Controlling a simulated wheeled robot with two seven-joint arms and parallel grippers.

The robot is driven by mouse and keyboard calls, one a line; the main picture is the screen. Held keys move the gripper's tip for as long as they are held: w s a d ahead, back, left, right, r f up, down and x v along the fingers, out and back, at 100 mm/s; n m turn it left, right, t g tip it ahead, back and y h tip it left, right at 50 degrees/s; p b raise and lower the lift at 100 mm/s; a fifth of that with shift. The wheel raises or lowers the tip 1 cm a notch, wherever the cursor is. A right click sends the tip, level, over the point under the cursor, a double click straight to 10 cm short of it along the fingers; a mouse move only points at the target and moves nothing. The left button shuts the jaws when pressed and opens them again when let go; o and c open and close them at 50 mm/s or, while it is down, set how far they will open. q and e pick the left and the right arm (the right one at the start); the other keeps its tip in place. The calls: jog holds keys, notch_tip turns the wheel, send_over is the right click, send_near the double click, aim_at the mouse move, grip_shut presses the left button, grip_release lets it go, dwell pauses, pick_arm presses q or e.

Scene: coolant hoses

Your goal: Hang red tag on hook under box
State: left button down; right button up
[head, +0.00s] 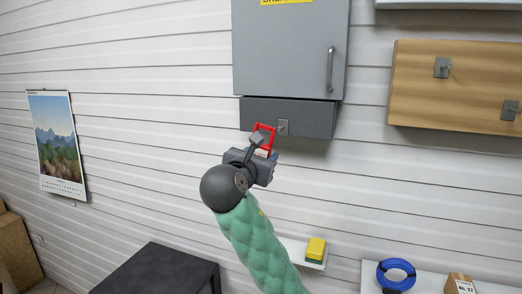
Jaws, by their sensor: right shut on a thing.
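The red tag (265,132) is an open red frame with a pale patch near its lower part. My right gripper (262,148) is shut on it and holds it up in front of the grey box's lower section. The hook (283,127) is a small metal piece on the dark grey panel (310,118) under the grey box (285,50). The tag is just left of the hook in the picture; I cannot tell the depth gap between them. My fingers partly hide the tag's lower end. My left gripper is not in view.
A wooden board (450,90) with metal hooks is on the wall at right. Below are a shelf with a yellow block (316,249) and another with a blue hose coil (396,274). A dark table (160,270) stands lower left. A calendar (57,145) hangs at left.

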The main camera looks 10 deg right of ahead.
jog(key=f+x, duration=0.2)
jog(key=x, duration=1.1)
dwell(1.9)
dwell(0.6)
jog(key=o, duration=1.7)
jog(key=shift+f+v, duration=0.25)
jog(key=shift+v, duration=1.45)
jog(key=shift+f+v, duration=0.3)
jog(key=shift+v, duration=1.35)
jog(key=shift+f+v, duration=0.25)
jog(key=shift+v, duration=1.45)
